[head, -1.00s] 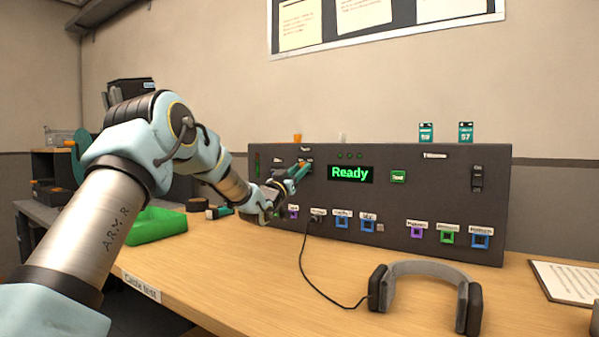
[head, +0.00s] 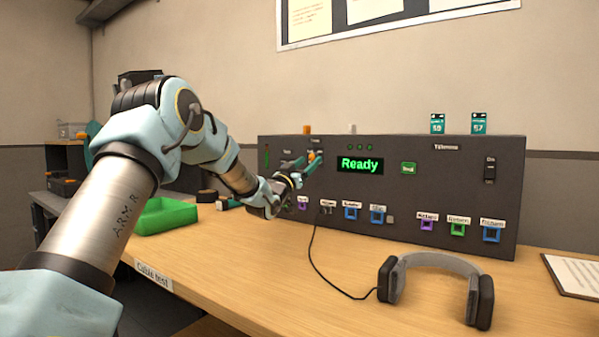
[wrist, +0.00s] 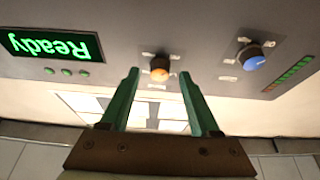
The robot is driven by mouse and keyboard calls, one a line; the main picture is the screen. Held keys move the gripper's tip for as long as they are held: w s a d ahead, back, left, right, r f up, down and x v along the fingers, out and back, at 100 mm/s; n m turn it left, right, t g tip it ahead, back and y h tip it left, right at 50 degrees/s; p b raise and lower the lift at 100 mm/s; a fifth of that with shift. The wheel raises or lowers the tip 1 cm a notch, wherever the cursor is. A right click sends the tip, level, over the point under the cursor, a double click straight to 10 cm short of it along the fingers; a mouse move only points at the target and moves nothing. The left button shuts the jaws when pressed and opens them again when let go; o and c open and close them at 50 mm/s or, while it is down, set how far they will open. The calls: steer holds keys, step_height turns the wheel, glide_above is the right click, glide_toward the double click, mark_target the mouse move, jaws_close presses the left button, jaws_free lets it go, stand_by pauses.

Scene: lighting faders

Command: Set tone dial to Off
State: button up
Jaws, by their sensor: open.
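The control panel (head: 440,180) stands upright at the back of the table. At its upper left is a dial with an orange face (head: 316,155), seen from close up in the wrist view (wrist: 159,68) with small pale labels around it. A blue-faced dial (wrist: 253,57) is beside it; the label text is too small to tell for sure which is the tone dial. My gripper (head: 308,167) is at the orange dial. In the wrist view, my gripper (wrist: 159,76) is open, one green finger on each side of that dial; contact cannot be told.
The panel's green "Ready" display (head: 360,164) is right of the dials. Several coloured sockets line the panel's lower part, with a cable running to headphones (head: 437,280) on the table. A green tray (head: 165,216) is at the left. The table's front middle is clear.

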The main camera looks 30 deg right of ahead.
steer(key=b+v, duration=0.1)
steer(key=v, duration=0.8)
steer(key=shift+s+a, duration=0.2)
steer(key=shift+f, duration=0.1)
